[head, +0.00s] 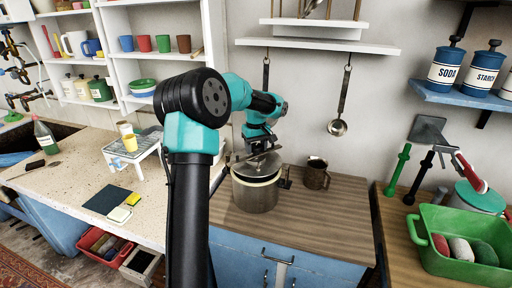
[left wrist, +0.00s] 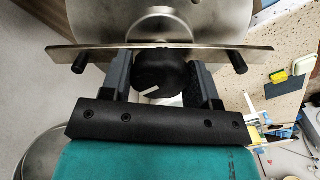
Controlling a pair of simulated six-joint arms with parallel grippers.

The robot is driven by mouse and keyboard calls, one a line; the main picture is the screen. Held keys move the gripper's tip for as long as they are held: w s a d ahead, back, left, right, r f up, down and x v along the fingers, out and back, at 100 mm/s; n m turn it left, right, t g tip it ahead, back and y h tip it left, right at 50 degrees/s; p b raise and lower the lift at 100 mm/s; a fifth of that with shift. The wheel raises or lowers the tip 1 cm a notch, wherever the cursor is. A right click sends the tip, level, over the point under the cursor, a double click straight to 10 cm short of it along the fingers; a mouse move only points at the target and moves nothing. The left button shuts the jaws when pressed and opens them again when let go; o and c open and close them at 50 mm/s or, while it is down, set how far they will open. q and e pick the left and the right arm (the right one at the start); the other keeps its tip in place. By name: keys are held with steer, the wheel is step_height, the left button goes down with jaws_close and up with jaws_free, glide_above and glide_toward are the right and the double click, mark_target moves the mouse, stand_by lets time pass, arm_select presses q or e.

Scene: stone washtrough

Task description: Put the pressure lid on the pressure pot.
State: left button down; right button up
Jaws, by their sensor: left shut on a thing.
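The pressure pot (head: 256,197) is a metal pot with a pale rim band, upright on the wooden worktop. The pressure lid (head: 262,167), a grey metal disc, is over the pot's mouth and looks a little tilted. I cannot tell if it touches the rim. My left gripper (head: 262,146) is above the lid, shut on its black knob. In the left wrist view the knob (left wrist: 160,76) sits between the fingers, with a flat crossbar (left wrist: 90,53) and the lid's disc (left wrist: 205,18) beyond. My right gripper is not in view.
A brown mug (head: 316,176) stands right of the pot. A ladle (head: 338,126) hangs on the wall behind. A green basin (head: 462,250) is on the right worktop. A small white stand (head: 132,155) is on the left counter. The worktop in front of the mug is clear.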

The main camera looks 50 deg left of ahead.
mark_target(256, 154)
arm_select(q)
steer(key=shift+f, duration=1.4)
stand_by(2.6)
jaws_free()
steer(key=shift+f, duration=0.1)
stand_by(0.6)
steer(key=shift+r, duration=3.55)
